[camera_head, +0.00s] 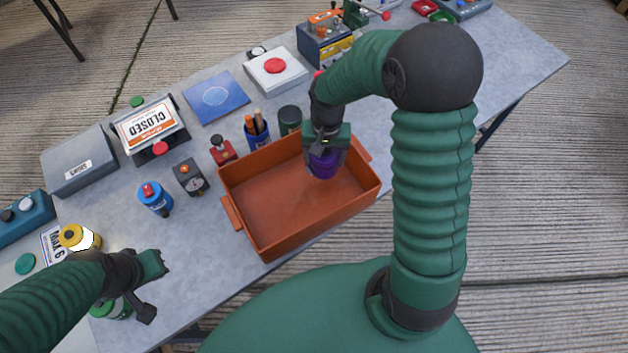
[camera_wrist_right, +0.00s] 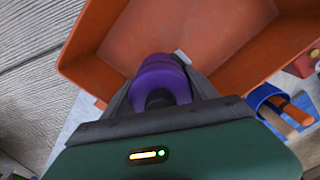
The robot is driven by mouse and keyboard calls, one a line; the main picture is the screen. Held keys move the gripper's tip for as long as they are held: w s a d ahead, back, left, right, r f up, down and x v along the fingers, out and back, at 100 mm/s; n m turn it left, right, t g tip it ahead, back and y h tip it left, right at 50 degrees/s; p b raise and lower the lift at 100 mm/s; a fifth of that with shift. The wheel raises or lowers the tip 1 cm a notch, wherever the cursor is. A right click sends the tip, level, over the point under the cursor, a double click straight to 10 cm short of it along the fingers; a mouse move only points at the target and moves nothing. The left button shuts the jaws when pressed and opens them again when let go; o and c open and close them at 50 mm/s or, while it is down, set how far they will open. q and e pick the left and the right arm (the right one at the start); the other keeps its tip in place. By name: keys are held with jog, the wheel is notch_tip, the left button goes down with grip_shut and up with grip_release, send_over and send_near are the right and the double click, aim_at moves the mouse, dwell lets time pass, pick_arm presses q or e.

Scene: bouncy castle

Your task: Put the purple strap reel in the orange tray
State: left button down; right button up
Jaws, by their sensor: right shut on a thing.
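The orange tray (camera_head: 265,238) stands on the grey table in front of me, its floor bare. My right gripper (camera_head: 324,170) is shut on the purple strap reel (camera_head: 325,163) and holds it over the tray's right part, near the far wall. The right wrist view shows the reel (camera_wrist_right: 161,76) between the fingers, with the orange tray (camera_wrist_right: 225,30) beyond it. I cannot tell whether the reel touches the tray floor. My left gripper (camera_head: 156,287) is at the table's left front, its fingers apart and nothing seen between them.
A blue pen cup (camera_head: 257,136) and a dark green can (camera_head: 290,120) stand close behind the tray. A red figure-like item (camera_head: 222,150), a black gauge box (camera_head: 190,178) and a blue can (camera_head: 155,198) stand to its left. A yellow reel (camera_head: 78,238) is near my left arm.

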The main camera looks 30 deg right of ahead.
jog(key=f, duration=0.1)
jog(key=s+f, duration=0.1)
jog(key=f, duration=0.1)
jog(key=shift+s+a+f, duration=0.1)
jog(key=shift+s+a, duration=0.1)
jog(key=f, duration=0.2)
jog(key=w+f, duration=0.1)
jog(key=f, duration=0.2)
jog(key=shift+w+d+f, duration=0.1)
jog(key=shift+d+f, duration=0.1)
grip_shut()
jog(key=shift+s+r, duration=0.1)
jog(key=shift+s, duration=0.15)
jog(key=o, duration=1.9)
grip_release()
jog(key=shift+w+a, duration=0.1)
jog(key=shift+a, duration=0.05)
